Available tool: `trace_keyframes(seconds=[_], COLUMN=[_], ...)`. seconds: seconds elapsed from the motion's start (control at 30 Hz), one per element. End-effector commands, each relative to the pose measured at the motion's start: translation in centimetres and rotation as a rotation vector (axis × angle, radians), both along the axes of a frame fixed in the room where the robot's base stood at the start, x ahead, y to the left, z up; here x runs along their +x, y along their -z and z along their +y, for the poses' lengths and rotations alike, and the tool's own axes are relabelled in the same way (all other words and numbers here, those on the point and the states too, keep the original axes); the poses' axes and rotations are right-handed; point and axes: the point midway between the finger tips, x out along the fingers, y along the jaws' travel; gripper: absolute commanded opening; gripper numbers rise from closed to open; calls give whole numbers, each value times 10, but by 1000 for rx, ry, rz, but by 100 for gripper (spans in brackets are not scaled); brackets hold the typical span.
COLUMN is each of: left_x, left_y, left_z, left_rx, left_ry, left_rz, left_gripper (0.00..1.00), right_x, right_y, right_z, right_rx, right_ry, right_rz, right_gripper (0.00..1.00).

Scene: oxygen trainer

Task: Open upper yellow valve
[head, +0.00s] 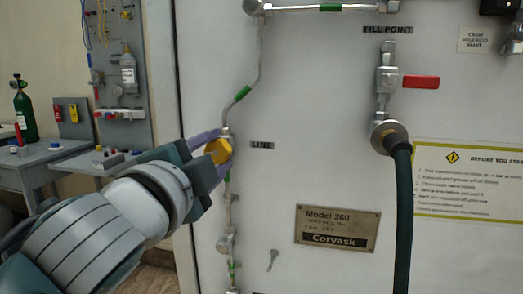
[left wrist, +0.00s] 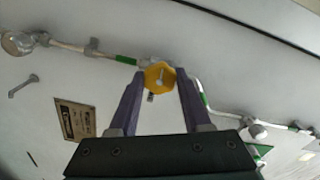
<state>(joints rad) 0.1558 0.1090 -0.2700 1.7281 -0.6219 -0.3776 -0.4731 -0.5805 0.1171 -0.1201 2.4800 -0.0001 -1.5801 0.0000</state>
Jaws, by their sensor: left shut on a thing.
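The upper yellow valve (head: 218,151) is a yellow knob on the thin pipe at the left side of the white panel, beside the "LINE" label (head: 262,145). It also shows in the left wrist view (left wrist: 159,77), at the fingertips. My left gripper (head: 216,150) reaches in from the lower left, its purple fingers on either side of the knob. In the left wrist view my left gripper (left wrist: 155,82) is shut on the knob. The knob's far side is hidden. My right gripper is in neither view.
A red-handled valve (head: 420,82) and a dark green hose (head: 402,220) are on the panel at the right. The Corvask plate (head: 337,228) is below. A grey bench (head: 60,165) with a green bottle (head: 25,112) stands at the far left. The panel between pipe and hose is flat.

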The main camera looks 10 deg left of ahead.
Motion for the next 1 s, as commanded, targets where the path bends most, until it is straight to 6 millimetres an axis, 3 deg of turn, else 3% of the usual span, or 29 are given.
trace_keyframes(seconds=[1.0], left_x=[0], left_y=[-3], left_z=[0], left_rx=[-967], left_ry=[-1], left_rz=[33], left_gripper=[0], right_x=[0], right_y=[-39], right_z=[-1], right_rx=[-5], right_ry=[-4], right_rz=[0], right_gripper=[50])
